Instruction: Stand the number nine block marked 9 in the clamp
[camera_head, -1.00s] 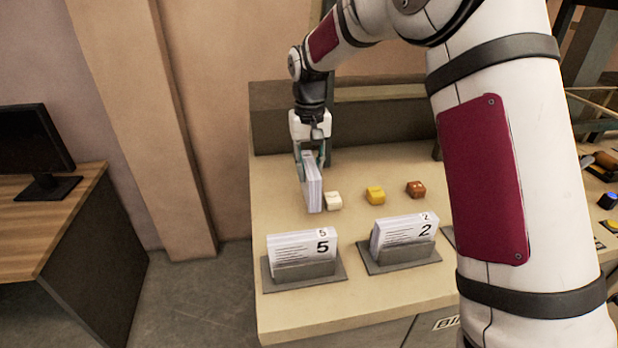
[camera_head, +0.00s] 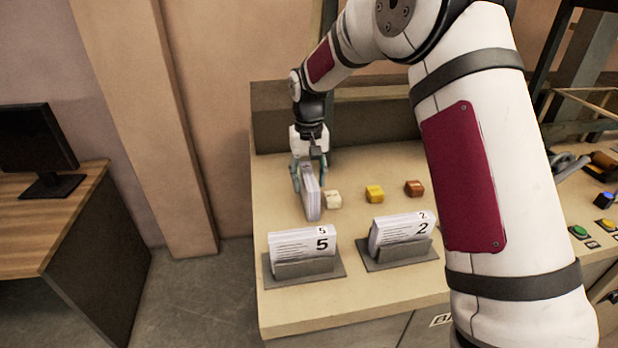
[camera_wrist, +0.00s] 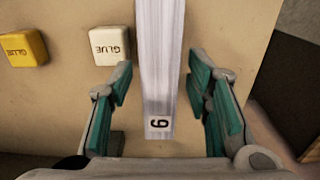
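The number nine block (camera_head: 311,195) is a thick white paper-like slab, seen nearly edge-on at the back left of the table. In the wrist view its marked edge (camera_wrist: 158,122) shows a sideways 9 and lies between my fingers. My gripper (camera_head: 309,163) is above and around the block's upper part. In the wrist view my gripper (camera_wrist: 160,90) is open, with a gap on each side of the block. Grey clamps at the front hold the 5 block (camera_head: 302,244) and the 2 block (camera_head: 402,232). No empty clamp is visible; my arm hides the table further right.
A white glue box (camera_head: 333,199) stands close beside the block, then a yellow glue box (camera_head: 374,194) and a brown box (camera_head: 414,188). A raised ledge (camera_head: 280,120) runs behind. Buttons (camera_head: 579,231) are at the far right.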

